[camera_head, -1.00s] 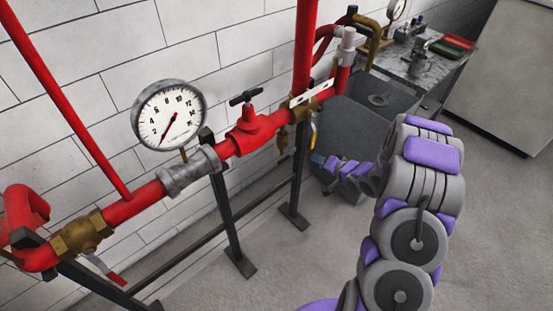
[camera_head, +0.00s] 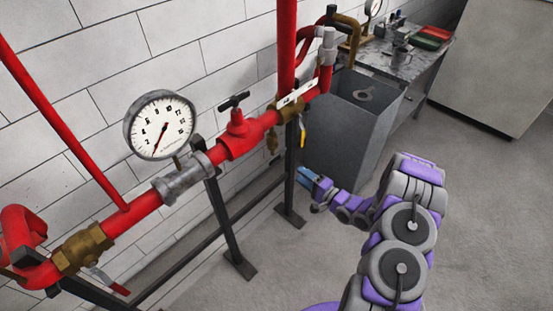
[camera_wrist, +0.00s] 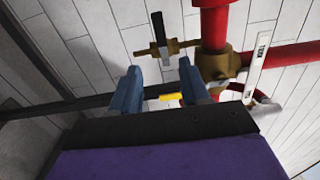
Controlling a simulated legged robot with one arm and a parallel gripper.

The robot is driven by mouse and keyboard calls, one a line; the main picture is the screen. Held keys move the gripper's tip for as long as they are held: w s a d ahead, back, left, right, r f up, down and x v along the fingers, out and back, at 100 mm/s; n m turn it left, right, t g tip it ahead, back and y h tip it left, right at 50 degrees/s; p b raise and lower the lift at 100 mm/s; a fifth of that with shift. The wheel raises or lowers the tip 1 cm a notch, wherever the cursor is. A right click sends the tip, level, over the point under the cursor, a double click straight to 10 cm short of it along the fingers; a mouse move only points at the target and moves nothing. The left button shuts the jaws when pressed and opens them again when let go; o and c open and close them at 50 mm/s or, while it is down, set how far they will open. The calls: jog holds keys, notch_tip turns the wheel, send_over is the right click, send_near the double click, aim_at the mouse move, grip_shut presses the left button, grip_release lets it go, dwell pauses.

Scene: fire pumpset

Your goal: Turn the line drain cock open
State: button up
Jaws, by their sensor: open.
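My gripper (camera_head: 307,177) is open and empty, its blue fingers low in front of the grey bin, below and right of the red pipe. In the wrist view the two blue fingertips (camera_wrist: 158,78) point up toward a small brass cock (camera_wrist: 177,46) with a dark handle. The cock branches from a brass fitting on the red pipe, beyond the fingertips; I see no contact. In the head view a brass cock (camera_head: 272,142) hangs below the pipe. A yellow lever (camera_head: 302,135) hangs beside it; a yellow piece (camera_wrist: 171,97) also shows between the fingers.
Black stand legs (camera_head: 229,225) rise from the floor. A grey bin (camera_head: 345,135) and workbench (camera_head: 425,60) stand behind. Floor at right is clear.

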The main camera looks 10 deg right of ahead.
aim_at(277, 160)
jog(key=w+a, duration=0.1)
jog(key=a, duration=0.1)
jog(key=w+a, duration=0.2)
jog(key=a, duration=0.1)
jog(key=w+a+b, duration=0.1)
jog(key=a, duration=0.1)
jog(key=shift+w+a+r, duration=0.1)
jog(key=shift+w+a, duration=0.2)
jog(key=shift+w, duration=0.05)
jog(key=w, duration=0.1)
jog(key=w+b, duration=0.1)
jog(key=w, duration=0.3)
jog(key=shift+w+a, duration=0.1)
jog(key=shift+a, duration=0.15)
jog(key=shift+w+a, duration=0.2)
jog(key=shift+w, duration=0.1)
jog(key=shift+w+a+b, duration=0.15)
jog(key=shift+a, duration=0.6)
jog(key=shift+w+a+b, duration=0.1)
jog(key=shift+a+b, duration=0.05)
jog(key=shift+a, duration=0.6)
jog(key=shift+d, duration=1)
jog(key=c, duration=0.3)
jog(key=shift+d, duration=0.15)
jog(key=shift+c, duration=0.8)
jog(key=shift+a, duration=0.2)
jog(key=shift+c, duration=1.4)
jog(key=shift+s+a, duration=0.1)
jog(key=shift+a, duration=0.35)
grip_shut()
